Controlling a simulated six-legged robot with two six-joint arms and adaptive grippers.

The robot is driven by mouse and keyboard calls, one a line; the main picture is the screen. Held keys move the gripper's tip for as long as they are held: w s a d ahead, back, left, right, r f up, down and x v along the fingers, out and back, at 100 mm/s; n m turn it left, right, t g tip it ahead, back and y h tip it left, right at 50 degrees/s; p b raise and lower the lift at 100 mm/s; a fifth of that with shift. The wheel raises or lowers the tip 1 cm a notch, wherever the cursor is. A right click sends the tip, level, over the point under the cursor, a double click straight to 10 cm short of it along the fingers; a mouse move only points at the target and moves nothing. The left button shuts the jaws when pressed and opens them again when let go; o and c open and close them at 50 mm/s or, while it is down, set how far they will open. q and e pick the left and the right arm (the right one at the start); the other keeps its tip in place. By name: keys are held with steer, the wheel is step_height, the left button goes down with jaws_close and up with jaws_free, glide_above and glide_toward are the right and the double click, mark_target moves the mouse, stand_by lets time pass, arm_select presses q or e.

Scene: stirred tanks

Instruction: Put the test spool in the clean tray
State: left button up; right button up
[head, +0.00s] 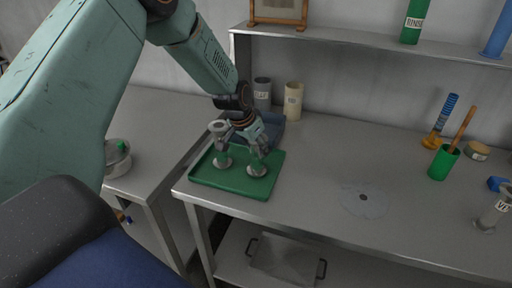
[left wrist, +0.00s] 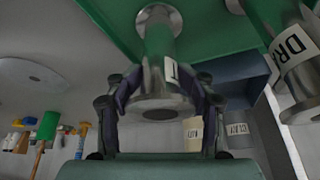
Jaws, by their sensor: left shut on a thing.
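A green tray (head: 202,177) lies on the left end of the steel bench; no label shows on it. My left gripper (head: 257,151) is over the tray, shut on an upright metal spool (head: 257,169). In the left wrist view the gripper (left wrist: 160,100) grips this spool (left wrist: 161,108) near its upper flange; its label is mostly hidden. Its lower flange is on or just above the tray; I cannot tell which. Another spool (head: 222,161), its label starting "DRA" in the left wrist view (left wrist: 299,68), stands to its left. My right gripper is not in view.
A blue-grey bin (head: 271,127) and two labelled cups (head: 293,100) stand behind the tray. A flat grey disc (head: 363,200) lies on clear bench to the right. A labelled spool (head: 490,212), green cup (head: 443,163) and blue-handled brush (head: 441,122) are farther right. A shelf (head: 370,39) runs above.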

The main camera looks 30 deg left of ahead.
arm_select(q)
steer(key=shift+d+f, duration=0.15)
steer(key=shift+d, duration=0.05)
steer(key=o, duration=1.1)
steer(key=shift+w, duration=0.1)
steer(key=shift+c, duration=0.2)
steer(key=o, duration=0.5)
steer(key=shift+a+f, duration=0.1)
steer(key=shift+a, duration=0.3)
steer(key=shift+d, duration=0.35)
steer(key=shift+r, duration=0.35)
steer(key=v, duration=0.1)
steer(key=p+v, duration=0.2)
steer(key=shift+a+r, duration=0.3)
steer(key=p+v, duration=0.1)
steer(key=v, duration=0.7)
steer(key=shift+s+d+r+p, duration=0.15)
steer(key=shift+s+p, duration=0.1)
steer(key=shift+p, duration=0.15)
